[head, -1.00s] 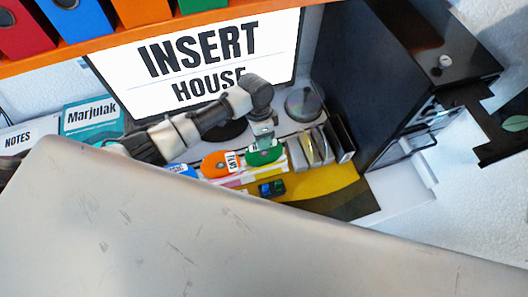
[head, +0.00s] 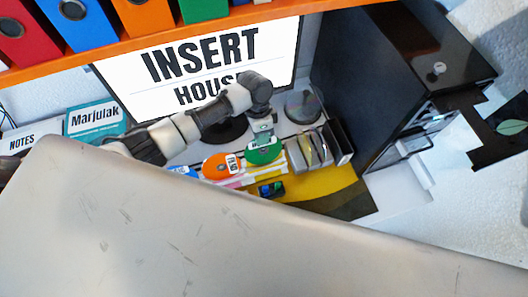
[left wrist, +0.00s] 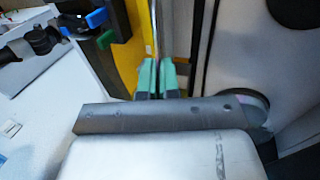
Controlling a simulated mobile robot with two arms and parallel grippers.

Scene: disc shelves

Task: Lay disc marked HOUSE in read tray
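A green disc (head: 265,154) stands in the row of discs on the desk, its label mostly hidden. My left gripper (head: 263,133) reaches down from the left to the upper edge of this disc. In the left wrist view the left gripper's two green fingertips (left wrist: 157,76) lie close together with a narrow gap, and I cannot tell whether a disc is between them. An orange disc (head: 222,166) with a white label stands left of the green one. The screen (head: 205,55) reads INSERT HOUSE. A pale open tray (head: 408,147) sticks out of the black computer case. My right gripper is not in view.
Clear cases (head: 312,150) stand right of the discs, beside the black computer case (head: 365,80). A shelf (head: 150,42) with coloured binders runs above the screen. A teal Marjulak box (head: 96,118) stands at left. A pale panel covers the foreground.

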